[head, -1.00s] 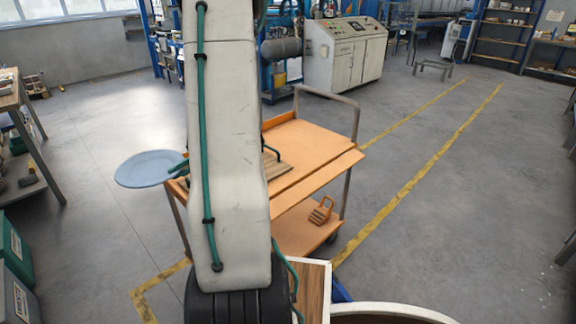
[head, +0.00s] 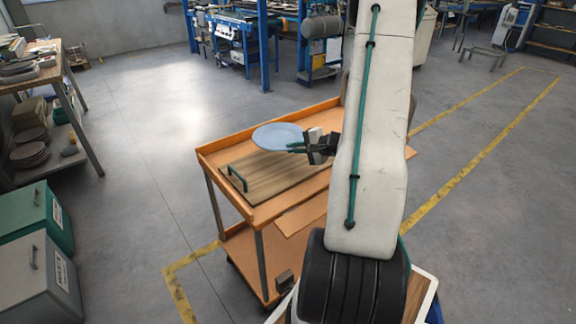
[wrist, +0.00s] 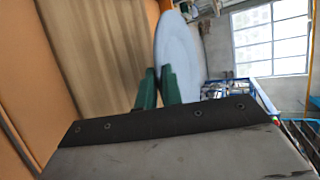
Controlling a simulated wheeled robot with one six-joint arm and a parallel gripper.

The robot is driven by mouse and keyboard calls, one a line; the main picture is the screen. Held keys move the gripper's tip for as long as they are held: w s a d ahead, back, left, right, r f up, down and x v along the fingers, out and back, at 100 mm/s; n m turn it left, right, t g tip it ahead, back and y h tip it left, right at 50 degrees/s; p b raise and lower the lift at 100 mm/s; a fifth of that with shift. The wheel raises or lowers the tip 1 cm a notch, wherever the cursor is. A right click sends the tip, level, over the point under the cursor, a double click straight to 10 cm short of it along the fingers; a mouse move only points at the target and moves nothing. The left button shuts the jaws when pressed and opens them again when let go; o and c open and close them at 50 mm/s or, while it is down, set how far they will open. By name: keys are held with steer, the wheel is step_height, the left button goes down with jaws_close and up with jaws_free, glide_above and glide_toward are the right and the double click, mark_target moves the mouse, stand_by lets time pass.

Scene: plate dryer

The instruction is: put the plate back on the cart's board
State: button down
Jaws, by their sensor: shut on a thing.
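The light blue plate (head: 278,137) is held flat over the back part of the cart's board. My gripper (head: 298,147) is shut on the plate's near right rim. In the wrist view the plate (wrist: 180,60) stands out beyond the green fingers of my gripper (wrist: 158,88), with a gap between it and the board visible at its side. The wooden board (head: 265,178) lies on the orange cart's top (head: 208,160) and has a green handle (head: 237,178) at its left end. My arm hides the right part of the cart.
A lower shelf (head: 240,255) of the cart holds a small dark object (head: 284,281). Green and grey bins (head: 35,225) and a workbench (head: 40,75) with stacked plates stand at the left. The floor between them and the cart is clear.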

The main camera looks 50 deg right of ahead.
mark_target(294, 176)
step_height(294, 176, down, 8)
steer(key=shift+f, duration=0.25)
steer(key=c, duration=1.8)
jaws_free()
